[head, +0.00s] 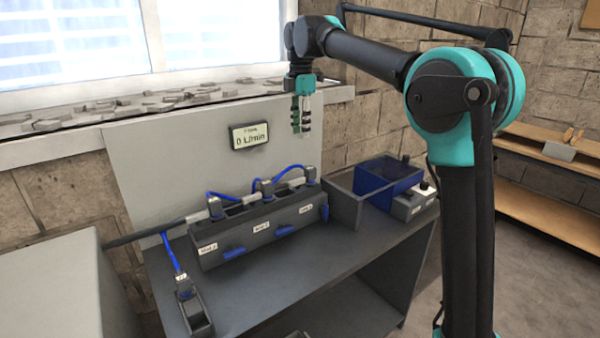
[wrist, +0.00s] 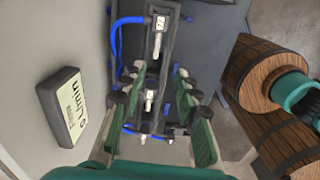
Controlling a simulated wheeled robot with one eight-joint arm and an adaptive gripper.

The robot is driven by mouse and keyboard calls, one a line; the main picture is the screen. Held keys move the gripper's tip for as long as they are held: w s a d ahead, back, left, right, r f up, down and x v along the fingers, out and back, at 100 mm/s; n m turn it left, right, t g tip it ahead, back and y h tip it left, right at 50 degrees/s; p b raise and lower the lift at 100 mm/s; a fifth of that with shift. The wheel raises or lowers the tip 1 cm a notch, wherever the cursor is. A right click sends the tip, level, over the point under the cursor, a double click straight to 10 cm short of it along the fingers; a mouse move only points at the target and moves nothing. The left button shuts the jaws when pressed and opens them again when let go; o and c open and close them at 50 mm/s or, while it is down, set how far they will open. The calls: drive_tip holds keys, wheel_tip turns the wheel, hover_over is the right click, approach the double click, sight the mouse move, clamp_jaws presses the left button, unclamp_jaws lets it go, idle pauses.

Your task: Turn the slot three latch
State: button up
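A dark grey block (head: 213,263) with several slots stands on the bench, with three blue latches on its front: left (head: 234,253), middle (head: 285,231) and right (head: 325,212). White labels sit beside them, too small to read surely, so I cannot tell which latch is slot three's. My gripper (head: 301,118) hangs well above and behind the block's right end, pointing down and touching nothing. In the wrist view my gripper (wrist: 161,88) is open, its green fingers apart with nothing held.
Blue hoses (head: 222,195) arch from grey connectors on the block; another runs to a small holder (head: 196,312) at the front left. A panel display (head: 250,136) reads 0 L/min. A blue bin (head: 388,180) stands right. The front bench top (head: 290,275) has free room.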

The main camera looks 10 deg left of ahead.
sight(298, 179)
drive_tip(key=shift+n, duration=0.3)
drive_tip(key=f, duration=1.1)
drive_tip(key=a+f, duration=0.1)
drive_tip(key=f, duration=0.5)
drive_tip(key=shift+c, duration=0.5)
clamp_jaws()
